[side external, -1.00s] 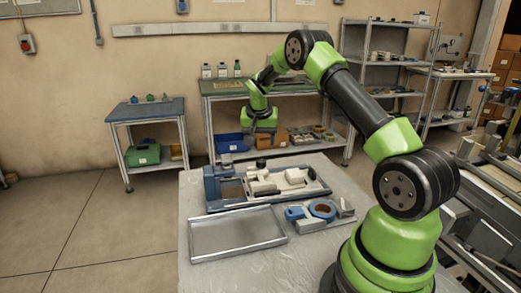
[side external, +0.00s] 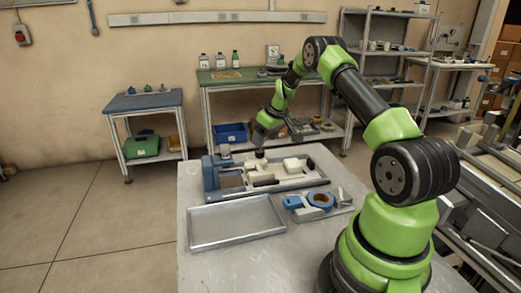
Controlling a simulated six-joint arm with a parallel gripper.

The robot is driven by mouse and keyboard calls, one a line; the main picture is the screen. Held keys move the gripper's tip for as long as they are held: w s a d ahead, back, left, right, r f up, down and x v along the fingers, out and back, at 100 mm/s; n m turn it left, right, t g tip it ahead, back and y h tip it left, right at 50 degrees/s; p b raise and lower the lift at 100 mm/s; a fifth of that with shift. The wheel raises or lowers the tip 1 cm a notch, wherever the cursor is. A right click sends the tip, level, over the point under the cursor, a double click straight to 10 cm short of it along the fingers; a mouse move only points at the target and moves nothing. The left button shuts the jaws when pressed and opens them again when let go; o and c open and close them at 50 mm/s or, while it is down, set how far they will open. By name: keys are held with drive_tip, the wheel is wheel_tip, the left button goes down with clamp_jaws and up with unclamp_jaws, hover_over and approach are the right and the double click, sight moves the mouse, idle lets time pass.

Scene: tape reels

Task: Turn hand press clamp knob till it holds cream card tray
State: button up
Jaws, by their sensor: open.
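The hand press (side external: 208,180) is a blue and grey frame lying along the grey table. A small black knob (side external: 259,154) stands near its middle, and a grey knob-like piece (side external: 225,151) stands at its left end; I cannot tell which is the clamp knob. Cream blocks (side external: 293,165) sit on the right part of the press, probably the cream card tray; whether they are clamped is too small to tell. My gripper (side external: 262,142) is open and empty, pointing down just above and behind the black knob. A gap or contact there is not clear.
An empty metal tray (side external: 235,239) lies at the table's front left. A blue tape holder with a tape reel (side external: 321,198) sits on a grey plate to the right. A workbench (side external: 235,77) with a blue bin (side external: 230,133) stands behind. Bare table (side external: 320,250) lies at the front right.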

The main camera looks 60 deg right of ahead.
sight(260, 151)
drive_tip(key=shift+x, duration=2.75)
drive_tip(key=c, duration=0.9)
drive_tip(key=shift+m+h, duration=0.3)
drive_tip(key=shift+m, duration=0.4)
drive_tip(key=o, duration=0.9)
drive_tip(key=v, duration=1)
